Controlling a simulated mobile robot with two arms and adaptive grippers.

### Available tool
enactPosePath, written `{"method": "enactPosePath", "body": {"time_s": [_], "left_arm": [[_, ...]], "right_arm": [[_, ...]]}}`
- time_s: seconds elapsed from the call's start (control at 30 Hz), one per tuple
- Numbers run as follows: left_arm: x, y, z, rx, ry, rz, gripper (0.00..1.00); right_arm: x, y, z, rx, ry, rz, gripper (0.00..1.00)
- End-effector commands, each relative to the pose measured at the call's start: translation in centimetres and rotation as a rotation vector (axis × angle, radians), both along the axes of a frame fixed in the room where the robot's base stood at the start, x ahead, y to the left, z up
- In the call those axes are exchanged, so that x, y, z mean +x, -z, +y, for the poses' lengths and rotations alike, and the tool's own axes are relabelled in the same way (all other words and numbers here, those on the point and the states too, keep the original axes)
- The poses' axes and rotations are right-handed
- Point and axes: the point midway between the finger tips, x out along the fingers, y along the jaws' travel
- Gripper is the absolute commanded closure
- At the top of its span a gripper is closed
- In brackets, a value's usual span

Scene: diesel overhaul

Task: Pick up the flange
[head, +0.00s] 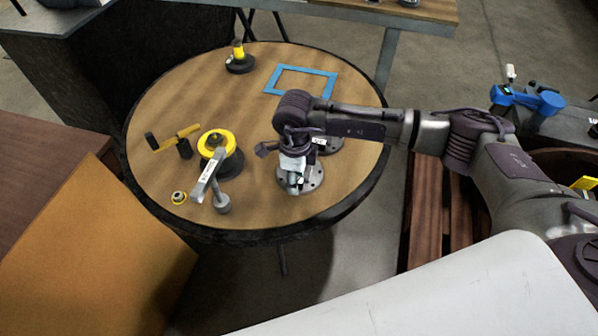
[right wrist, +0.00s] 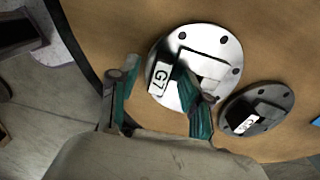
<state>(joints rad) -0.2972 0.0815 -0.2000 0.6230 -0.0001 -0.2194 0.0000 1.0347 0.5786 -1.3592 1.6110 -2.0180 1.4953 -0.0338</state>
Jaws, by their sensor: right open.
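A pale round flange (head: 313,179) with bolt holes around its rim lies flat on the round wooden table, near its front right edge. In the right wrist view the flange (right wrist: 222,58) carries a raised block and a white label reading G7. My right gripper (head: 293,183) is over it, pointing down, and hides part of it. In the right wrist view its fingers are apart (right wrist: 160,105), one left of the flange and one across its lower part. I cannot tell whether they touch it. My left gripper is not in view.
A darker flange (right wrist: 257,109) with a labelled block lies close beside it. The table's middle is clear.

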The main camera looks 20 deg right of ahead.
Motion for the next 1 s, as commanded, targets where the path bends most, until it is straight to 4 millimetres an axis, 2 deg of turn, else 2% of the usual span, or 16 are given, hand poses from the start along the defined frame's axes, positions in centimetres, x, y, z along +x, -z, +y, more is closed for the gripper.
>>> {"method": "enactPosePath", "body": {"time_s": [0.17, 0.2, 0.47, 0.83, 1.0], "left_arm": [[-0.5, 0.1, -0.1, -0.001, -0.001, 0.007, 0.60], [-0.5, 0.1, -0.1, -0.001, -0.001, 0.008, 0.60], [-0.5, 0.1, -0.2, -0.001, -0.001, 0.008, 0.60], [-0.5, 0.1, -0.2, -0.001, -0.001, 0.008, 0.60], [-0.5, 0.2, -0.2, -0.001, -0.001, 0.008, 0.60]], "right_arm": [[0.0, 0.1, 0.0, 0.000, 0.000, 0.000, 0.52], [0.0, 0.1, 0.0, 0.000, 0.000, 0.000, 0.55], [0.0, 0.0, 0.0, 0.000, 0.000, 0.000, 0.99], [0.1, -0.2, 0.0, 0.002, 0.000, -0.003, 1.00], [0.1, -1.1, 0.0, 0.002, 0.000, -0.005, 1.00]]}}
